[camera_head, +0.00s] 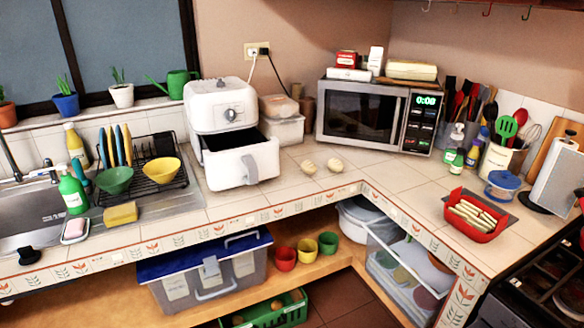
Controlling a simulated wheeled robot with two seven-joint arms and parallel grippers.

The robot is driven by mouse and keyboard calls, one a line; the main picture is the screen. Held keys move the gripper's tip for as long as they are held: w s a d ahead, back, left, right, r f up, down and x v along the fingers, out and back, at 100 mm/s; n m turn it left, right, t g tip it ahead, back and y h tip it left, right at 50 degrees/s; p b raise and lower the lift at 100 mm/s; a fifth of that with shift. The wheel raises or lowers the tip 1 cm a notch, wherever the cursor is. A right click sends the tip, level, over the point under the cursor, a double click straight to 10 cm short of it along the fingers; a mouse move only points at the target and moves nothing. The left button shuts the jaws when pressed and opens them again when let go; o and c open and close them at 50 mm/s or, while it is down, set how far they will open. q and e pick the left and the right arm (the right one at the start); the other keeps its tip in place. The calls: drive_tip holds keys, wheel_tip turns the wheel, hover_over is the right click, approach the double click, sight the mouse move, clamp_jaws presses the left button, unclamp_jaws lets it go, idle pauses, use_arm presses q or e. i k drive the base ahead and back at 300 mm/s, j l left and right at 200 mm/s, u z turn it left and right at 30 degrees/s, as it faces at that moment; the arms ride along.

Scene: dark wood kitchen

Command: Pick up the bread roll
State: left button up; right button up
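Two small pale rounded pieces that look like bread rolls lie on the tiled counter, a left roll (308,167) and a right roll (335,165). They sit side by side, a little apart, between the air fryer and the microwave, near the inner corner of the counter. Neither of my grippers shows in the head view, so nothing is seen near the rolls.
A white air fryer (226,130) stands left of the rolls with its drawer pulled out. A microwave (375,117) stands behind them to the right. A red basket (476,216) of pale sticks sits farther right. The counter around the rolls is clear.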

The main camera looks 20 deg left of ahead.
sight(308, 167)
drive_tip(key=z, duration=0.35)
drive_tip(key=j+z, duration=0.65)
drive_tip(key=k+j, duration=0.1)
drive_tip(key=j, duration=0.3)
drive_tip(key=k+j+z, duration=0.1)
drive_tip(key=j, duration=0.25)
drive_tip(key=k+j, duration=0.1)
drive_tip(key=j, duration=0.3)
drive_tip(key=k+j+z, duration=0.1)
drive_tip(key=j, duration=0.25)
